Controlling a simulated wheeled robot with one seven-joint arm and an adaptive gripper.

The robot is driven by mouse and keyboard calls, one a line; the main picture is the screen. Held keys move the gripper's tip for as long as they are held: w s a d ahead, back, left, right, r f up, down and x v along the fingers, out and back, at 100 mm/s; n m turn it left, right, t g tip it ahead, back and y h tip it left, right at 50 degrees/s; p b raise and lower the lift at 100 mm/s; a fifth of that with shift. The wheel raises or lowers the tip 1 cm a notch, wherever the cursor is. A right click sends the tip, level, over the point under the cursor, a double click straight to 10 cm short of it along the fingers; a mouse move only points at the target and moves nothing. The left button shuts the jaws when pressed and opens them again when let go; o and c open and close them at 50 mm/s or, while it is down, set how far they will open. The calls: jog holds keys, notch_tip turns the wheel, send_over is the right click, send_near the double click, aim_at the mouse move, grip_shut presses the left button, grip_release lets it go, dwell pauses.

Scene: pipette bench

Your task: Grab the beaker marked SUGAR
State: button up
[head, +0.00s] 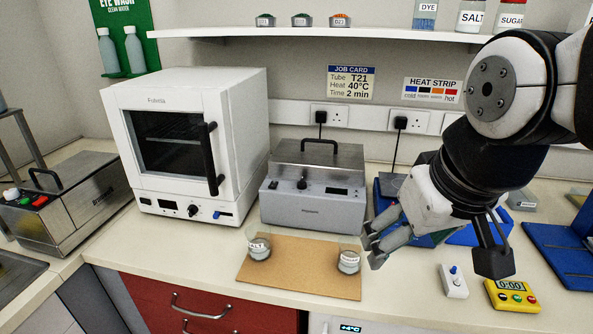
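Two small glass beakers stand upright on a brown cork mat (300,281). The left beaker (258,246) has a white label that seems to read SALT. The right beaker (348,261) has a white label too small and angled to read surely. My gripper (371,245) is just right of the right beaker, with its fingers pointing left towards it. Its fingers look spread apart, with nothing seen between them. A jar marked SUGAR (511,16) stands on the shelf at the top right, beside a jar marked SALT (471,16).
A grey heater box (314,205) with a lid handle stands behind the mat, and a white oven (185,145) stands left of it. A white switch block (454,281) and a yellow timer (512,296) lie right of the mat. Blue stands (560,250) are at the right.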

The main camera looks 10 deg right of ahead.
notch_tip(320, 180, up, 2)
jog(key=w+p, duration=0.1)
jog(key=p, duration=0.1)
jog(key=n+g+y, duration=0.1)
jog(key=n+y, duration=0.1)
jog(key=n, duration=0.2)
send_near(355, 240)
jog(key=s+a+r, duration=0.1)
jog(key=s+a, duration=0.1)
jog(key=s, duration=0.1)
jog(key=shift+g, duration=0.3)
jog(key=x, duration=0.7)
jog(key=shift+w, duration=0.4)
jog(key=shift+w+d+x, duration=0.1)
jog(key=shift+x, duration=1.55)
jog(key=shift+w+d+x, duration=0.15)
jog(key=shift+x, duration=1.5)
jog(key=shift+r, duration=0.1)
jog(key=c, duration=1.3)
